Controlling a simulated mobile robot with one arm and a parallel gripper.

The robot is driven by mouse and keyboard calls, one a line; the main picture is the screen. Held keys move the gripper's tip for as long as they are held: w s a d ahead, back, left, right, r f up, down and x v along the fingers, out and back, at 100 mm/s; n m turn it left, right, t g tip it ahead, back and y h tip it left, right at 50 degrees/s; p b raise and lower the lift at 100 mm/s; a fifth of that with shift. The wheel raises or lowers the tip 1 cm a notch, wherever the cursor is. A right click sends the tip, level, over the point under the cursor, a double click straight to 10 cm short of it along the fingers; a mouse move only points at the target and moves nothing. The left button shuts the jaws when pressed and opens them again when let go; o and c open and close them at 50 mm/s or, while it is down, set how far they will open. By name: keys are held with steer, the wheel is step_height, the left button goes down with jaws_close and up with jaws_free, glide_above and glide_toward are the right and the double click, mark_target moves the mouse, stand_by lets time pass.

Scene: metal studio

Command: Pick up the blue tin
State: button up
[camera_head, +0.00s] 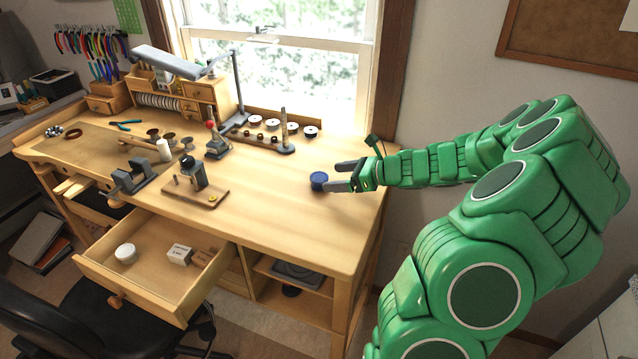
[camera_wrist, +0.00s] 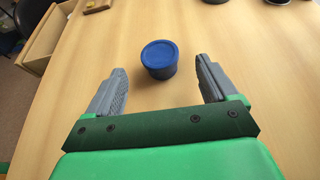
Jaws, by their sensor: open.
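The blue tin (camera_head: 319,181) is a small round tin with a lid, upright on the right part of the wooden workbench (camera_head: 300,225). It also shows in the wrist view (camera_wrist: 160,60), whole and unobstructed. My gripper (camera_head: 337,176) comes in from the right, low over the bench, with its fingertips close to the tin. In the wrist view my gripper (camera_wrist: 158,74) is open, one grey finger on each side. Nothing is held.
A row of spools (camera_head: 292,127) stands behind the tin by the window. A wooden block with tools (camera_head: 195,190) and a vise (camera_head: 135,178) are farther left. An open drawer (camera_head: 150,285) juts from the front, holding a white round container (camera_head: 126,252). Bench around the tin is clear.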

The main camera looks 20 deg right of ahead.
mark_target(322, 177)
steer(key=shift+r+x, duration=0.2)
steer(key=shift+x, duration=2.9)
steer(key=shift+c, duration=0.3)
steer(key=c, duration=1.1)
